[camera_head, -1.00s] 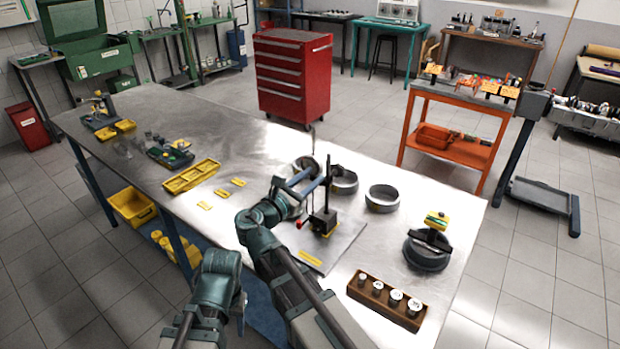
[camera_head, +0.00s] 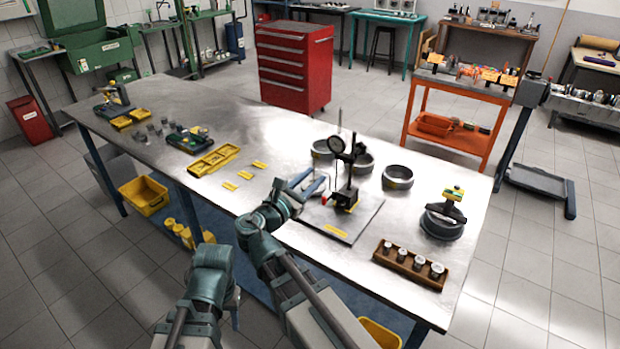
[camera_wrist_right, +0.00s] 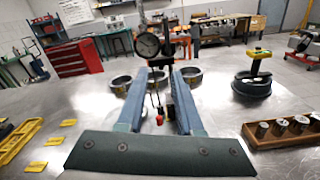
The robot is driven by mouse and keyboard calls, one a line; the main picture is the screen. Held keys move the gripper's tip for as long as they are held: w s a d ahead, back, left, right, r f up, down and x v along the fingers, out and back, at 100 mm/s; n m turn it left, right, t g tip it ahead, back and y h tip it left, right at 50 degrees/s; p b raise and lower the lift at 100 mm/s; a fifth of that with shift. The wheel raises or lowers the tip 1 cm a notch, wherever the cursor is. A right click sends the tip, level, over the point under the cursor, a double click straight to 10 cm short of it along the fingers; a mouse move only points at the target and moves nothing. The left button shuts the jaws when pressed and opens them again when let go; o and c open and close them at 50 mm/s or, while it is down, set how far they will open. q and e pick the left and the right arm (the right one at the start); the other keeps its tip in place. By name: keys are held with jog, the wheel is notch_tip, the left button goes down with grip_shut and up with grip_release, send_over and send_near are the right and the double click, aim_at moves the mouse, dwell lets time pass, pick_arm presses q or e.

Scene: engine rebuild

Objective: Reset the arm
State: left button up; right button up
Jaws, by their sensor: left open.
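The black dial gauge stand (camera_head: 346,192) stands upright on a grey plate (camera_head: 352,222) near the table's front edge. Its round dial (camera_head: 337,145) shows at the top, and the dial (camera_wrist_right: 147,45) also shows in the right wrist view. My right gripper (camera_head: 318,182) is just left of the stand. In the right wrist view its two blue fingers (camera_wrist_right: 158,75) are apart, with the stand beyond and between them and nothing clearly held. My left gripper (camera_head: 236,308) hangs low in front of the table, mostly hidden by its own arm.
Several metal rings (camera_head: 398,177) stand behind the stand. A wooden block with pistons (camera_head: 410,264) and a dark ring with a yellow-topped tool (camera_head: 442,222) are at right. Yellow trays (camera_head: 214,160) lie left. The metal table (camera_head: 262,120) is clear toward the back.

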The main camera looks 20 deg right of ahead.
jog(key=s+a+f+m+g+y, duration=0.1)
jog(key=s+f+m+g+y, duration=0.3)
jog(key=f, duration=0.3)
jog(key=s+a+f+m+g+y, duration=0.1)
jog(key=s+a+f+m, duration=0.15)
jog(key=f+m, duration=0.35)
jog(key=s+a+f+m+g+y, duration=0.6)
jog(key=s+a+f+m+y, duration=0.2)
jog(key=s+a, duration=0.4)
jog(key=shift+s+a+f+m, duration=0.2)
jog(key=shift+s+f+m, duration=0.15)
jog(key=shift+f+m, duration=0.05)
jog(key=shift+f, duration=0.1)
